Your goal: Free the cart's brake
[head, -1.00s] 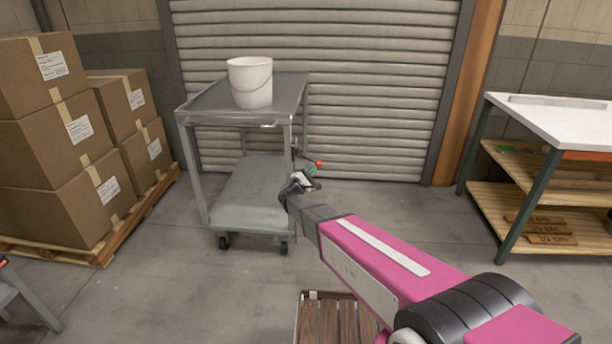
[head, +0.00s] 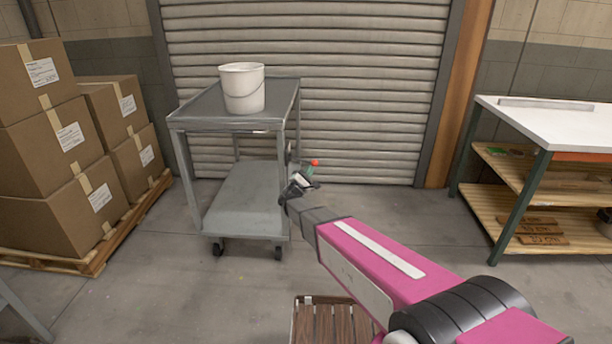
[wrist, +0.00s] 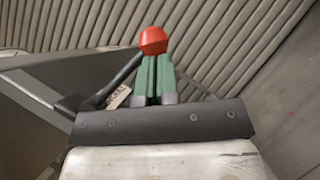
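The grey two-shelf cart (head: 235,197) stands against the roller door. Its brake lever is a thin dark rod with a red knob (head: 315,162) at the cart's right side. In the wrist view the red knob (wrist: 153,40) sits right at my fingertips, and the dark rod (wrist: 122,76) runs down to the left from it. My gripper (head: 309,170) is beside the cart's right front post. Its green fingers (wrist: 154,75) are close together, with only a narrow gap, and seem shut. The knob is not flanked by them. Exact contact is hard to see.
A white bucket (head: 242,90) stands on the cart's top shelf. Stacked boxes (head: 52,155) on a pallet are at left. A workbench (head: 555,122) is at right. A slatted wooden thing (head: 325,322) lies low in front. Floor between cart and workbench is clear.

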